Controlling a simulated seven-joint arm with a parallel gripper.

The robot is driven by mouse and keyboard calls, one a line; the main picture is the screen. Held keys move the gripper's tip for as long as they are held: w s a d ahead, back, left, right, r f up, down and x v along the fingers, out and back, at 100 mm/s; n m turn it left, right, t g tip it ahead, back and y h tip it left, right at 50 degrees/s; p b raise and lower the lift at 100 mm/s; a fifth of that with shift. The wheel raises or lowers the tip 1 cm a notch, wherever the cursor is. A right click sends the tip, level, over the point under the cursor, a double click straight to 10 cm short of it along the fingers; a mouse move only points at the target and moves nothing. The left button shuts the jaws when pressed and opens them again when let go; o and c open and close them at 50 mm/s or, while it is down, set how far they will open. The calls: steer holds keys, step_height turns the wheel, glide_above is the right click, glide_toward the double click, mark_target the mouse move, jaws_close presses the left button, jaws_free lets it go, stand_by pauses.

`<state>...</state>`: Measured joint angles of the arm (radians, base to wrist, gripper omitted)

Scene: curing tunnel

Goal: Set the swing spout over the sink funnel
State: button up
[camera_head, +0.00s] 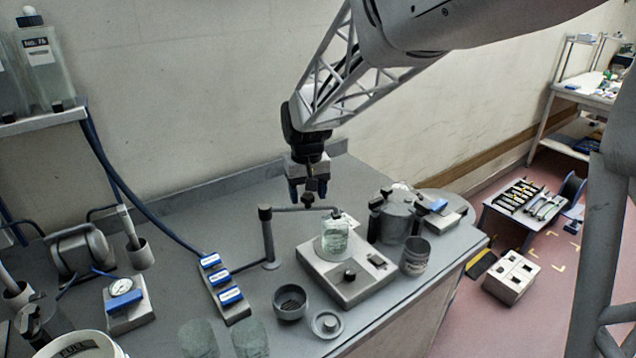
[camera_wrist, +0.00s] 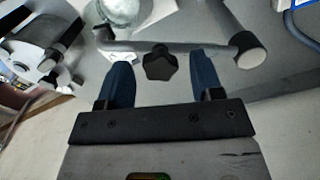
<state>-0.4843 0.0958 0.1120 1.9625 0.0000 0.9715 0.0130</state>
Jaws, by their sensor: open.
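The swing spout (camera_head: 290,209) is a grey pipe arm on an upright post (camera_head: 268,240); its tip hangs over a glass jar (camera_head: 335,238) on a square plate device. The spout arm (camera_wrist: 195,47) crosses the wrist view, with a dark lobed knob (camera_wrist: 160,63) on it. My gripper (camera_head: 307,194) is open above the arm, its blue fingers on either side of the knob; contact cannot be told. In the wrist view my gripper (camera_wrist: 165,72) holds nothing. A round grey bowl with a dark inside (camera_head: 290,314), front left of the jar, may be the sink funnel.
A blue-labelled valve block (camera_head: 223,288) stands left of the post. A dark cup (camera_head: 415,257) and a lidded grey pot (camera_head: 397,218) stand right of the jar. A small round dish (camera_head: 327,324) lies near the front edge. The bench behind the post is clear.

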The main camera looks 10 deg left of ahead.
steer(key=shift+c, duration=0.3)
jaws_close()
steer(key=shift+s, duration=0.2)
steer(key=s+a+m, duration=0.5)
steer(key=s+m, duration=0.6)
steer(key=m, duration=0.3)
steer(key=shift+m, duration=0.3)
stand_by(0.3)
stand_by(0.4)
steer(key=shift+o, duration=0.3)
jaws_free()
